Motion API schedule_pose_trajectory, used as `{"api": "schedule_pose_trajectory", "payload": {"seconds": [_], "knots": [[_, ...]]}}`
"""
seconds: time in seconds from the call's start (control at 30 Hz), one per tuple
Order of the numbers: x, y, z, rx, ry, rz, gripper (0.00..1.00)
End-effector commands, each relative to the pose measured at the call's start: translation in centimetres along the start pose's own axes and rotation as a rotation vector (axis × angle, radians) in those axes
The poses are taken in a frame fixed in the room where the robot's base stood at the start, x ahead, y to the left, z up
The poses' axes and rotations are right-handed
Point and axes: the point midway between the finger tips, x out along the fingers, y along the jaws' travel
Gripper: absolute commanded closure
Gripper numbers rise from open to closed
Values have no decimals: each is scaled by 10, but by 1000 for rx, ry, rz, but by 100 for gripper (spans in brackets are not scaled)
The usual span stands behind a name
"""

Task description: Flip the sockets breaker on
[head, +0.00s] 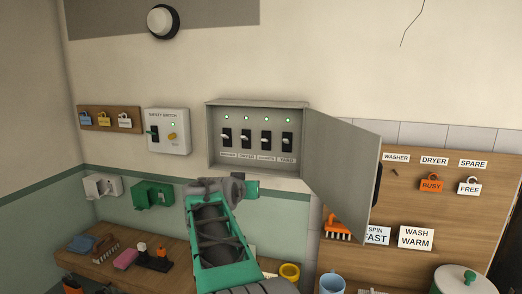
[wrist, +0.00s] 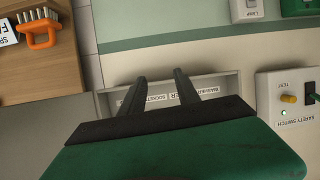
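The grey breaker box (head: 211,140) on the wall has its door (head: 340,150) swung open to the right. Inside is a row of several black breakers with pale levers, small lamps above and labels below. The sockets breaker (head: 266,141) appears to be third from the left; its lever position is too small to tell. In the wrist view the picture is turned over, and the box (wrist: 235,88) is partly covered by my gripper (wrist: 160,76). Its two dark fingers are apart with nothing between them. In the head view my gripper (head: 243,187) is just below the box.
A safety switch (head: 167,131) is left of the box, beside a padlock board (head: 110,128). The open door stands out over a wooden tag board (head: 450,215) at right. A wooden shelf (head: 190,271) with brushes and a sponge is below my arm.

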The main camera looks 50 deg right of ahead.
Motion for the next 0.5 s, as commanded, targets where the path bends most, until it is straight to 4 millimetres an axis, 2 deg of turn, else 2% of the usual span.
{"api": "schedule_pose_trajectory", "payload": {"seconds": [0.03,0.1,0.2,0.27,0.37,0.5], "knots": [[-7,11,-45,36,126,30,62],[-17,26,-84,64,272,71,62],[-24,30,-107,74,374,79,62],[-24,30,-114,78,394,76,62],[-13,32,-120,84,391,76,62],[12,34,-132,83,390,75,62]]}}
